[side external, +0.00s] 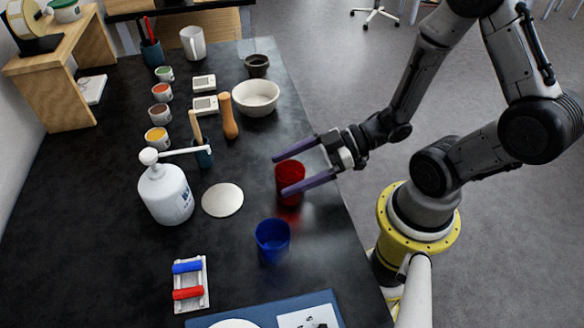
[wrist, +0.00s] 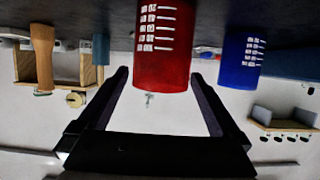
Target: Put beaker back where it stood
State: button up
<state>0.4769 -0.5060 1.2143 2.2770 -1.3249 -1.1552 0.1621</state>
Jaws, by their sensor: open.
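A red beaker (side external: 290,180) stands upright on the dark table near its right edge. A blue beaker (side external: 272,241) stands a little nearer the camera. My gripper (side external: 280,175) is open and reaches in from the right, with one purple finger on each side of the red beaker. In the wrist view, which is upside down, the red beaker (wrist: 163,45) with white marks shows between the fingertips (wrist: 160,73). The blue beaker (wrist: 241,58) shows to its right. I cannot tell whether a finger touches the red beaker.
A white round disc (side external: 222,200) lies left of the red beaker, beside a white pump bottle (side external: 166,190). A white bowl (side external: 256,97), a wooden-handled tool (side external: 229,117) and several small paint pots stand farther back. A blue mat (side external: 325,299) lies at the front.

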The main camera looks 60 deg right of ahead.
jog(key=shift+r, duration=0.2)
jog(key=shift+v, duration=3.7)
jog(key=w+d+r+m+h, duration=0.1)
jog(key=w+d+h, duration=0.25)
jog(key=d, duration=0.25)
jog(key=w+d+r+h, duration=0.1)
jog(key=w+d+h, duration=0.2)
jog(key=d+h, duration=0.2)
jog(key=d+r+m+h, duration=0.4)
jog(key=d+r+h, duration=0.1)
jog(key=r, duration=0.1)
jog(key=s+a+r+m+g+y, duration=0.3)
jog(key=s+a+r+m+g, duration=0.1)
jog(key=s+a, duration=0.7)
jog(key=shift+a+y, duration=0.35)
jog(key=shift+a, duration=0.25)
